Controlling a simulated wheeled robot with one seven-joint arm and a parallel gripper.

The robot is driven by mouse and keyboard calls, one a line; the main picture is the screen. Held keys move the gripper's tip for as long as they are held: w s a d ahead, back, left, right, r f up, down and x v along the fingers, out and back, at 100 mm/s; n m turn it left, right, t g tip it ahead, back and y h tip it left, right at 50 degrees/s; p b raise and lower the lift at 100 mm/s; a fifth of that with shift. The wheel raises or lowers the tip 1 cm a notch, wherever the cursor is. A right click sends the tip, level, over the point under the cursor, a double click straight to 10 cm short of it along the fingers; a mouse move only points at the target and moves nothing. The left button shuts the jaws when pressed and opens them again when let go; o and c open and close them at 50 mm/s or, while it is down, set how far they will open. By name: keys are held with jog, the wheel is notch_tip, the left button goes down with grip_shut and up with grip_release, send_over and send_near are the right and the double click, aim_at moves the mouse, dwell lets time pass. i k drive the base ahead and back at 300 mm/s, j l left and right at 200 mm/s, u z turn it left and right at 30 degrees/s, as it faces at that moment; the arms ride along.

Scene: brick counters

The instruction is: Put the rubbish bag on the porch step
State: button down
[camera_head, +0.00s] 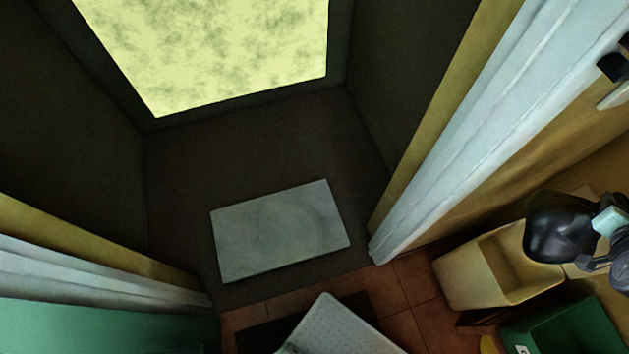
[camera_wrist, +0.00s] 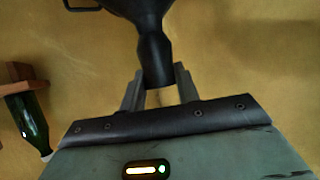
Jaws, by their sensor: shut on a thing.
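The rubbish bag (camera_head: 556,229) is black and rounded and hangs at the right of the head view. My gripper (camera_head: 600,224) is shut on its narrow neck. In the wrist view, the neck of the bag (camera_wrist: 152,50) sits between the two fingers of my gripper (camera_wrist: 158,92), and its body runs out of the top of the picture. The porch step (camera_head: 240,245) appears to be the pale grey slab on the dark floor beyond the doorway. It is bare, and the bag is well to its right, apart from it.
A white door frame (camera_head: 470,120) stands between the bag and the slab. A green door (camera_head: 100,328) is at the left. Below the bag are a beige bin (camera_head: 480,275) and a green crate (camera_head: 570,330). A green bottle (camera_wrist: 28,118) shows by a wooden shelf (camera_wrist: 18,82).

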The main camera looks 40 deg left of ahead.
aim_at(286, 235)
jog(key=k+l+u, duration=1)
jog(key=i, duration=0.05)
